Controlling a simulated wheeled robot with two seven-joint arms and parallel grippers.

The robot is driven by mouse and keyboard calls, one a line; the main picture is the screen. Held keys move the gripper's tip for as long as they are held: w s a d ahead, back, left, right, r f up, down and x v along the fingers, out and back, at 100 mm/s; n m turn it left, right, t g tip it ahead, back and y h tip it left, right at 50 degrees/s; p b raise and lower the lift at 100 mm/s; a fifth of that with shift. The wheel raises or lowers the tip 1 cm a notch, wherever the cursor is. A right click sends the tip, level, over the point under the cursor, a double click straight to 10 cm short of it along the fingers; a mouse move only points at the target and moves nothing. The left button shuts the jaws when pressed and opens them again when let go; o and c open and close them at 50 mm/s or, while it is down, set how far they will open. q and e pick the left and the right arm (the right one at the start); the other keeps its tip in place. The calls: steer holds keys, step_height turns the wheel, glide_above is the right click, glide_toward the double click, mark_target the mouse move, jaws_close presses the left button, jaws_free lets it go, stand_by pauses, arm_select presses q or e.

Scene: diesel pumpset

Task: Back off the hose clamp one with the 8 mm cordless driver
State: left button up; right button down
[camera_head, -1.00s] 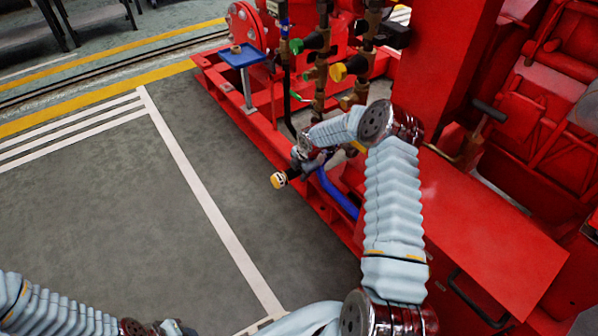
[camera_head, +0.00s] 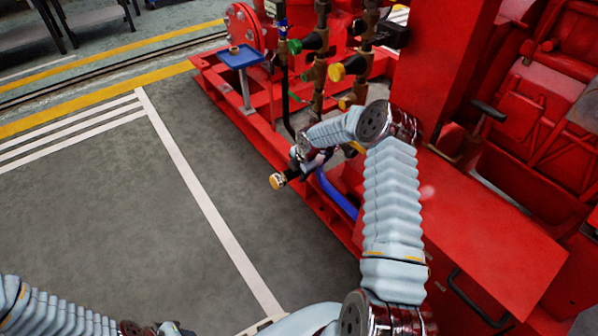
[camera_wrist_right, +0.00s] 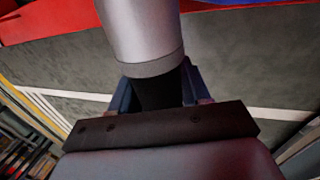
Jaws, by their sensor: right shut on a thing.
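My right gripper (camera_head: 312,166) is small and partly hidden behind its own wrist. It is shut on the cordless driver (camera_head: 292,175), a dark tool with a yellow end pointing left and down. In the right wrist view the driver shows as a silver cylinder (camera_wrist_right: 145,35) with a black part below it, between the jaws. A blue hose (camera_head: 338,194) runs just below and right of the gripper. I cannot make out hose clamp one; the arm and gripper cover part of that area. My left gripper (camera_head: 172,328) shows only at the bottom edge, and its jaws are unclear.
The red pumpset frame (camera_head: 262,130) runs along the gripper's far side. Valves with a green (camera_head: 295,46) and a yellow cap (camera_head: 337,72) stand behind. A small blue tray (camera_head: 241,57) stands on a post. The grey floor (camera_head: 120,220) at left is clear.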

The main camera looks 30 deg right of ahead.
mark_target(287, 177)
steer(key=shift+w+d+r, duration=0.1)
steer(key=shift+d, duration=0.45)
stand_by(1.6)
steer(key=shift+a, duration=0.25)
stand_by(0.8)
steer(key=shift+a+b, duration=0.7)
steer(key=shift+a, duration=1.25)
steer(key=shift+s+a, duration=0.25)
steer(key=shift+a, duration=0.45)
